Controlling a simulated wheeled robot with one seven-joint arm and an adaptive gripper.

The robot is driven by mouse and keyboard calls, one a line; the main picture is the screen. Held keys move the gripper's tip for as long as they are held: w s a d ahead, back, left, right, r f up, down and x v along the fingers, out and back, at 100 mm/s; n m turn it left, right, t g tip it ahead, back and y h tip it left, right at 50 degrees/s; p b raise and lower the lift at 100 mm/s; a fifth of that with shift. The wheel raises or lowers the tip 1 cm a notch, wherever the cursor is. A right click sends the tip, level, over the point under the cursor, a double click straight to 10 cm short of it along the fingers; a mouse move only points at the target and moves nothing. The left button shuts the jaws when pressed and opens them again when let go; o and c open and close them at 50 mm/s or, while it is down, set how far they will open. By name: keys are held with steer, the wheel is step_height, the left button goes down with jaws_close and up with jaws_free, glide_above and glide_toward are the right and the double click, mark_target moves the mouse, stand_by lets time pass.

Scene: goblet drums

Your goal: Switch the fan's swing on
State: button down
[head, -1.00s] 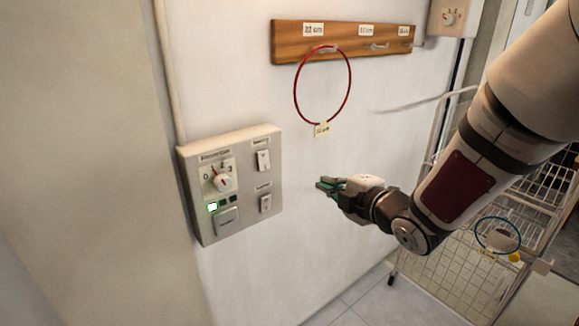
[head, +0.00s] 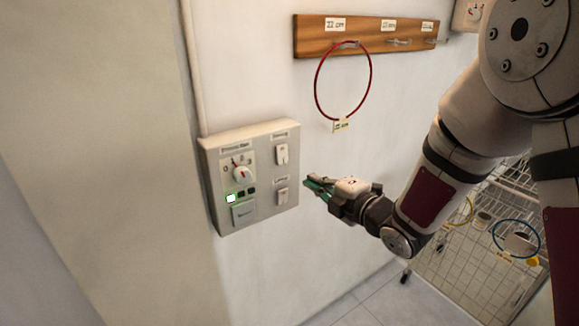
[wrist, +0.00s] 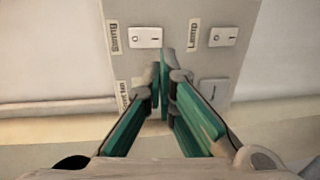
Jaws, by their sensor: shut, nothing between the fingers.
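The pale control panel (head: 264,217) is on the wall and has a swing switch (head: 282,154) at upper right, a white rocker. It also shows in the wrist view (wrist: 146,37), marked O and I beside a "Swing" label; I cannot tell which side is pressed. The lamp switch (head: 282,196) sits below it, also in the wrist view (wrist: 223,37). My gripper (head: 308,183), with green finger pads, is shut and empty. It is just right of the panel, near the lamp switch's height. In the wrist view its fingertips (wrist: 160,82) appear below the swing switch.
The panel also has a round knob (head: 242,174), a lit green-edged indicator (head: 231,198) and a square button (head: 243,212). A red hoop (head: 343,82) hangs from a wooden rack (head: 365,36) above my gripper. A wire rack (head: 470,275) stands at right.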

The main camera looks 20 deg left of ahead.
mark_target(284, 164)
steer(key=p+x, duration=0.1)
steer(key=x, duration=1)
steer(key=shift+w, duration=0.15)
steer(key=shift+w+a+f+b, duration=0.3)
steer(key=shift+w+a+b, duration=0.05)
steer(key=shift+b, duration=0.25)
steer(key=shift+s+r, duration=0.15)
steer(key=shift+d, duration=0.15)
